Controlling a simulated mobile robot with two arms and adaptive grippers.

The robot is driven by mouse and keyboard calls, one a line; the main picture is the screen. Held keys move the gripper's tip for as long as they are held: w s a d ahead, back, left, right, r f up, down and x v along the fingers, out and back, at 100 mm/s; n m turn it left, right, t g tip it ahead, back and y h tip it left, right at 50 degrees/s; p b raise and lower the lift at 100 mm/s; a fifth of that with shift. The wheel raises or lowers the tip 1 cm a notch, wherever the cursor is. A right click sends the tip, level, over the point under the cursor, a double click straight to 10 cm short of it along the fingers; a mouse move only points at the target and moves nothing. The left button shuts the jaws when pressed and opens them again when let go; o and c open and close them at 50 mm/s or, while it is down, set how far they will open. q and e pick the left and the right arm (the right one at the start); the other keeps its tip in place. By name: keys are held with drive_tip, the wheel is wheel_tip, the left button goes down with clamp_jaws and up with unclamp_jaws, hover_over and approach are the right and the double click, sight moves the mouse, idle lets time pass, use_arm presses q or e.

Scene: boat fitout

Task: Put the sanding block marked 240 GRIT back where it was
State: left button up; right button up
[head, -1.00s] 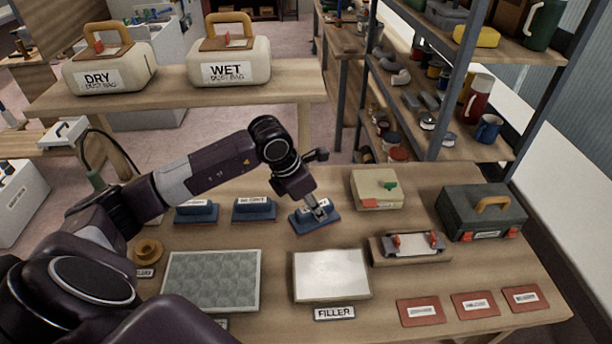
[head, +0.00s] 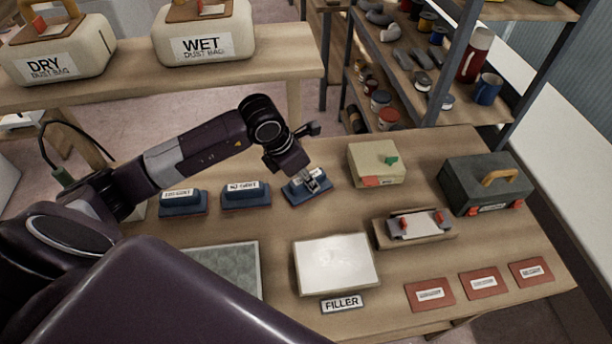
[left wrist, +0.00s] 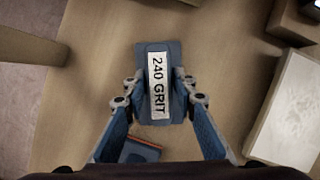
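The blue sanding block marked 240 GRIT (left wrist: 158,85) has a white label on its top. In the head view the block (head: 307,187) is at the right end of a row with two similar blue blocks. My left gripper (head: 313,182) reaches down onto it. In the left wrist view the fingers (left wrist: 162,95) are on both long sides of the block, shut on it. I cannot tell whether its underside touches the table. My right gripper is not in view.
The other sanding blocks (head: 245,196) (head: 183,203) stand to the left on the bench (head: 400,280). A pale yellow box (head: 376,163) is to the right. A white board (head: 336,262) with a FILLER label (head: 342,304) lies in front. A dark toolbox (head: 486,184) stands far right.

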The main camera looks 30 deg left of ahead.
use_arm(q)
drive_tip(key=shift+o, duration=1.2)
drive_tip(key=shift+s+d+r, duration=0.15)
drive_tip(key=shift+d, duration=0.15)
drive_tip(key=shift+o, duration=0.3)
drive_tip(key=shift+d, duration=0.1)
drive_tip(key=shift+a+r, duration=0.3)
drive_tip(key=shift+r, duration=0.05)
drive_tip(key=b+v, duration=0.2)
drive_tip(key=v, duration=0.8)
drive_tip(key=shift+s+r, duration=0.3)
drive_tip(key=shift+r, duration=0.25)
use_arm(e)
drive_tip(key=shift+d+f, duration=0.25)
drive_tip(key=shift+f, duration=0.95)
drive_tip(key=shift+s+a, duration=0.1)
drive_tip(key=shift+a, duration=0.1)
